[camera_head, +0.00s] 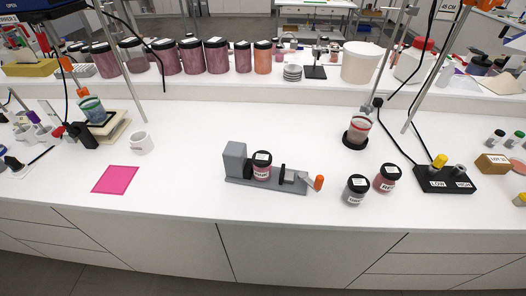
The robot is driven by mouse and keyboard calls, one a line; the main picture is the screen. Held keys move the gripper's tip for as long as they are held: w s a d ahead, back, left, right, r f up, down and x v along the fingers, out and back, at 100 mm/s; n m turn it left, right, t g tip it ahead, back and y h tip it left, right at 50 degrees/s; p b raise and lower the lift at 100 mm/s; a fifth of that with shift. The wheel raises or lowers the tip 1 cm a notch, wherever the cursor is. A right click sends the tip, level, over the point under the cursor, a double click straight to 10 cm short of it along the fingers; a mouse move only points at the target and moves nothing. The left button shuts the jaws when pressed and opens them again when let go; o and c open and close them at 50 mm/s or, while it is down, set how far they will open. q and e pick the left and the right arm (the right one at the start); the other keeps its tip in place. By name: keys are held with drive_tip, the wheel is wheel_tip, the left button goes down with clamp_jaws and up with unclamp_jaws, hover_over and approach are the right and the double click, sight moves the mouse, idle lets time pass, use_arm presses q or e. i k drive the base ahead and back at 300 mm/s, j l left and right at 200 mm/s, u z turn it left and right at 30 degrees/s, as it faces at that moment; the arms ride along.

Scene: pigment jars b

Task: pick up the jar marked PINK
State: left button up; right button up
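A small jar with a black lid and dark pink contents (261,171) stands upright in a grey clamp (236,162) near the front middle of the bench. Its white label is too small to read surely. To the right stand two more lidded jars, a grey one (354,197) and a dark pink or red one (386,184). Their labels are also too small to read, so I cannot tell which jar is marked PINK. Neither of my grippers is in view.
A flat pink square (115,179) and a white mug (141,143) are at left. A black box with knobs (445,181) is at right. A red-rimmed vessel (359,128) sits on a black base behind the jars. The bench between mug and clamp is clear.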

sight(262, 160)
drive_tip(key=k+l, duration=0.1)
drive_tip(key=l, duration=0.45)
drive_tip(key=k+l, duration=0.1)
drive_tip(key=l, duration=0.5)
drive_tip(key=k+l, duration=0.15)
drive_tip(key=l, duration=0.4)
